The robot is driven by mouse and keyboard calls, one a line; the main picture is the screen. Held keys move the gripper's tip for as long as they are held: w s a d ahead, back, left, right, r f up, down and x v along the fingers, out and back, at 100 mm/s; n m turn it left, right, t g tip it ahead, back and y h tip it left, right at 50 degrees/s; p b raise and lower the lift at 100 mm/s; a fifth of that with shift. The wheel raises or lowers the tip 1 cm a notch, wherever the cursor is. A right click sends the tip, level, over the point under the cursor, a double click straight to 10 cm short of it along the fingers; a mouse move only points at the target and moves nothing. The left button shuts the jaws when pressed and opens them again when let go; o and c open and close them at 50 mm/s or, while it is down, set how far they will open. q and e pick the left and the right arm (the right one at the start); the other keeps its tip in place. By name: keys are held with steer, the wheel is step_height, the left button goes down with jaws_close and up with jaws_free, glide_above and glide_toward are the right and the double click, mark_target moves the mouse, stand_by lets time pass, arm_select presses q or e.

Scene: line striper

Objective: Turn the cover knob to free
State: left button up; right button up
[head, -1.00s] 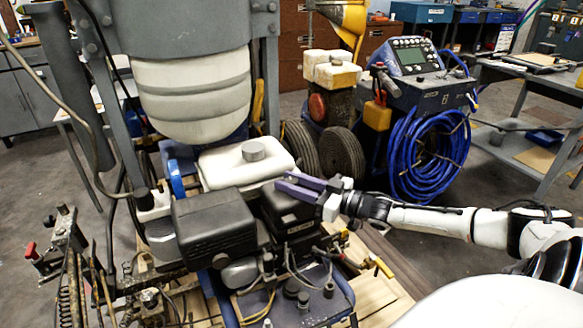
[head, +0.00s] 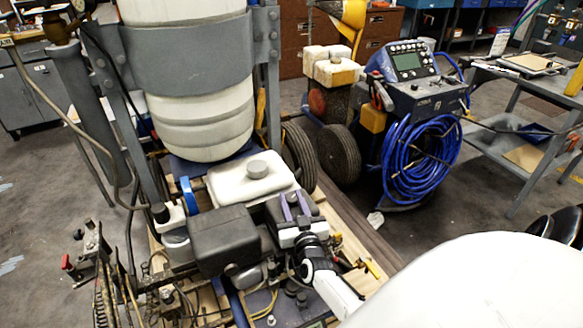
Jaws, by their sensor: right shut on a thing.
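My right gripper (head: 294,201) is over the small black cover (head: 271,215) on the right side of the engine. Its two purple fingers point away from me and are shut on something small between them. It sits where the cover knob would be, but the fingers and wrist hide the knob, so I cannot see which way it is turned. My left gripper is not in view.
The white fuel tank (head: 250,181) stands just behind the gripper, and the larger dark engine box (head: 222,240) is left of it. Thin hoses and fittings crowd the front. Open floor (head: 400,230) lies to the right, before the blue hose coil (head: 413,160).

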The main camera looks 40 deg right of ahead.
steer(key=m+g+h, duration=0.2)
steer(key=shift+w+a+r+h, duration=0.1)
steer(key=shift+w+a+h, duration=0.05)
steer(key=shift+h, duration=0.25)
steer(key=shift+m+g+h+b, duration=0.4)
steer(key=shift+m+g+h, duration=0.1)
steer(key=shift+m+h, duration=0.15)
steer(key=shift+f+g, duration=0.25)
steer(key=shift+g, duration=0.05)
steer(key=o, duration=1.1)
steer(key=shift+r, duration=0.1)
